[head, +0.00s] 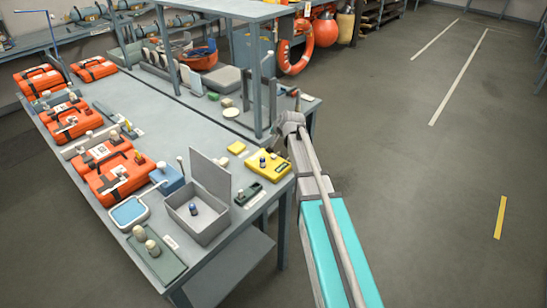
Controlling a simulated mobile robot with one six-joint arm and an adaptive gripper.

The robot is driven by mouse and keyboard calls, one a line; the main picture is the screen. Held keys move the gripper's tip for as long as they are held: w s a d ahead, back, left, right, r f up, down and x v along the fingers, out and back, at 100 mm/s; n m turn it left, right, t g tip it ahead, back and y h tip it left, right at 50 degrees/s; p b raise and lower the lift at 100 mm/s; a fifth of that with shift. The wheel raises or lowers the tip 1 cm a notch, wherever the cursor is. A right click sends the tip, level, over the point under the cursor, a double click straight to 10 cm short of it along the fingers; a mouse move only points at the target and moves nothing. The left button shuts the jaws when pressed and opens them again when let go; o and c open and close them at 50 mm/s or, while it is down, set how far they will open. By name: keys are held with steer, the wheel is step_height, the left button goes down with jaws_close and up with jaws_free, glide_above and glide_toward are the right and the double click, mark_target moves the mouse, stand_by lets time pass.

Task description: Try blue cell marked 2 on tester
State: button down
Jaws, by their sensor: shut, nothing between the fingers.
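A yellow tester (282,171) lies near the right end of the long grey table. A small dark blue piece (262,162) stands on it, perhaps a cell; I cannot tell how it is seated. Another small blue cell (194,208) stands inside the open grey box (208,225) at the front of the table. No number can be read on either. My gripper (281,139) is at the end of my arm, just behind the tester, shut and empty. Its fingertips are small and partly hidden by my wrist.
The box's raised lid (211,176) stands between box and tester. A small dark green tray (248,193) lies beside the tester. Orange cases (118,175) line the left side. A shelf post (256,85) rises behind my gripper. The floor at right is clear.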

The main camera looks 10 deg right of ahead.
mark_target(274, 156)
steer(key=shift+f, duration=0.2)
step_height(274, 156, down, 8)
steer(key=b, duration=0.8)
steer(key=shift+f+b, duration=0.2)
steer(key=shift+b, duration=0.2)
steer(key=shift+f, duration=0.1)
stand_by(1.3)
steer(key=shift+f+b, duration=0.3)
steer(key=shift+b, duration=0.1)
steer(key=shift+f+b, duration=0.5)
steer(key=shift+b, duration=0.05)
stand_by(1.0)
steer(key=shift+r, duration=0.2)
steer(key=shift+r+p, duration=0.75)
steer(key=shift+p, duration=0.25)
steer(key=shift+r+p, duration=2.5)
